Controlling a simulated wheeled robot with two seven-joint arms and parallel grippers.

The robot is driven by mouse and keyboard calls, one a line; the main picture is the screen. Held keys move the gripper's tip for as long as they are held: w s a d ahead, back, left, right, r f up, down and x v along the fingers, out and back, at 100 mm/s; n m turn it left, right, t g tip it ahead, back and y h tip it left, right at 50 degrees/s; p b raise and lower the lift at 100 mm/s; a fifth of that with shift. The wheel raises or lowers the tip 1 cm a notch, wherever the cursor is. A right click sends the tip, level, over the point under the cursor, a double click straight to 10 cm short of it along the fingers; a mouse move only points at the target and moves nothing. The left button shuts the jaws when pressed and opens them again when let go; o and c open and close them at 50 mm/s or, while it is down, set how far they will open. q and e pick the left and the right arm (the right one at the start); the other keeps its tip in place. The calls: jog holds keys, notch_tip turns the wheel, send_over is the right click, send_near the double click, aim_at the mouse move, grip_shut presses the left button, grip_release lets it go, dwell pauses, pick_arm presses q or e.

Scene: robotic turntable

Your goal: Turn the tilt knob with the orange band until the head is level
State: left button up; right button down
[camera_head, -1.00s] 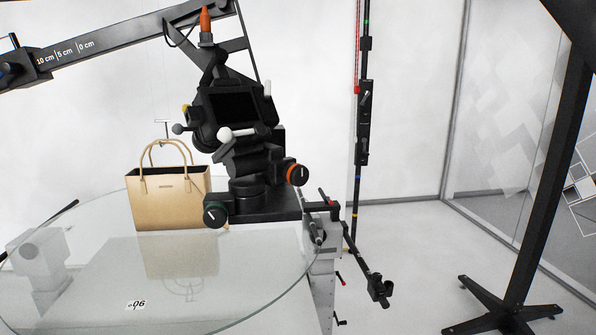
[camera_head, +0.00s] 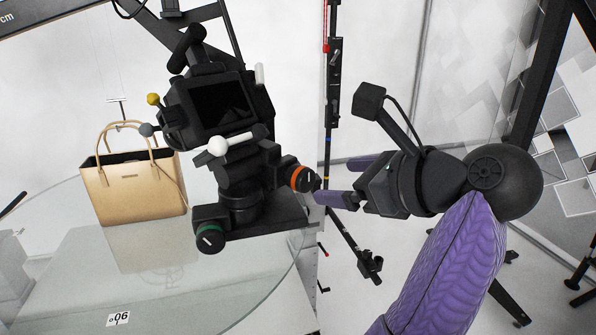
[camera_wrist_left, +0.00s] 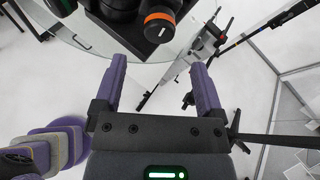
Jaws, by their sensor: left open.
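The tilt knob with the orange band (camera_head: 301,178) is black and round with a white mark on its face, on the right side of the camera head (camera_head: 217,104). It also shows at the top of the left wrist view (camera_wrist_left: 158,25). The head, with its dark screen, looks tilted in the picture. My left gripper (camera_head: 333,180) is open, with purple fingers, just right of the knob. In the left wrist view the open gripper (camera_wrist_left: 161,66) has nothing between its fingers, and the knob lies beyond the fingertips, apart from them.
A second knob with a green band (camera_head: 209,239) sits low on the mount. A white-ended lever (camera_head: 217,146) sticks out above. A tan handbag (camera_head: 135,190) stands on the glass turntable (camera_head: 235,300). A dark stand pole (camera_head: 333,80) rises behind the gripper.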

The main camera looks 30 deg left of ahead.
aim_at(309, 180)
pick_arm(q)
jog(key=p+x, duration=0.1)
jog(key=x, duration=0.6)
jog(key=shift+a, duration=0.1)
jog(key=shift+w+a+f, duration=0.1)
jog(key=shift+a+f, duration=0.1)
jog(key=shift+a, duration=0.05)
pick_arm(e)
jog(key=shift+d+r, duration=0.45)
jog(key=shift+r, duration=0.1)
pick_arm(q)
jog(key=shift+c, duration=0.3)
pick_arm(e)
jog(key=shift+s+a, duration=0.1)
pick_arm(q)
jog(key=c, duration=0.7)
grip_shut()
pick_arm(e)
jog(key=shift+a, duration=0.25)
